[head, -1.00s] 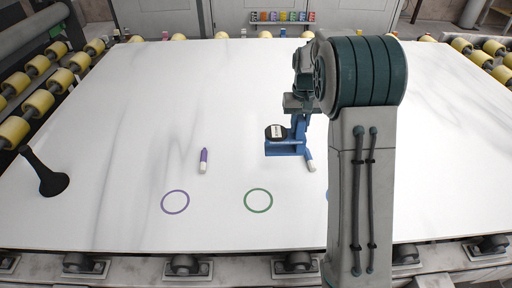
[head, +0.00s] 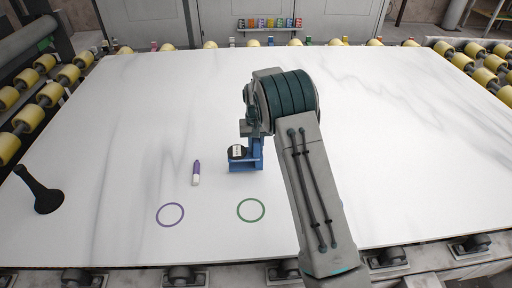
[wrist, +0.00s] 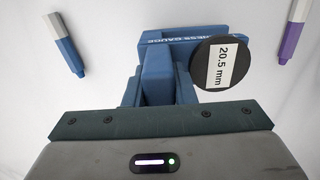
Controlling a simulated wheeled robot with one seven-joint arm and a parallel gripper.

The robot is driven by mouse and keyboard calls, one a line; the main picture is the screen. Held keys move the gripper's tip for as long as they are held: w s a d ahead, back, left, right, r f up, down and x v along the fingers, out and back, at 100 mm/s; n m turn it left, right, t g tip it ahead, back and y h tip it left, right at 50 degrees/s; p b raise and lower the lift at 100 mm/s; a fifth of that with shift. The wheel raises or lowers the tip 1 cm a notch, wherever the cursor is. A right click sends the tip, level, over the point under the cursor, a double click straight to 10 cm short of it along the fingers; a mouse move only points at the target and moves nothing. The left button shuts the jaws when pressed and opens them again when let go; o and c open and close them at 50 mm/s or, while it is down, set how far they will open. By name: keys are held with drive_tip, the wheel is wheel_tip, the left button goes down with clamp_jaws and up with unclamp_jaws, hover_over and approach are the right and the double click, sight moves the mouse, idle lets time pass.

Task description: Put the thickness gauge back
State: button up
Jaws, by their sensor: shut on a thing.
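The thickness gauge (head: 245,167) is blue with a round black dial, above the middle of the white slab (head: 120,130) in the head view. In the wrist view its dial (wrist: 224,69) carries a label reading 20.5 mm. My gripper (head: 253,138) is shut on the gauge's blue body, dial to the left in the head view. My gripper (wrist: 162,85) also shows in the wrist view, its fingertips largely hidden against the blue body. Whether the gauge touches the slab I cannot tell.
A purple marker (head: 196,173) lies left of the gauge. A purple ring (head: 170,215) and green ring (head: 250,210) mark the front. A blue marker (wrist: 63,44) shows in the wrist view. A black flared object (head: 42,192) stands at left. A coloured rack (head: 270,23) is behind.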

drive_tip(key=shift+f, duration=1)
drive_tip(key=shift+f, duration=0.2)
drive_tip(key=o, duration=1)
drive_tip(key=shift+r, duration=0.1)
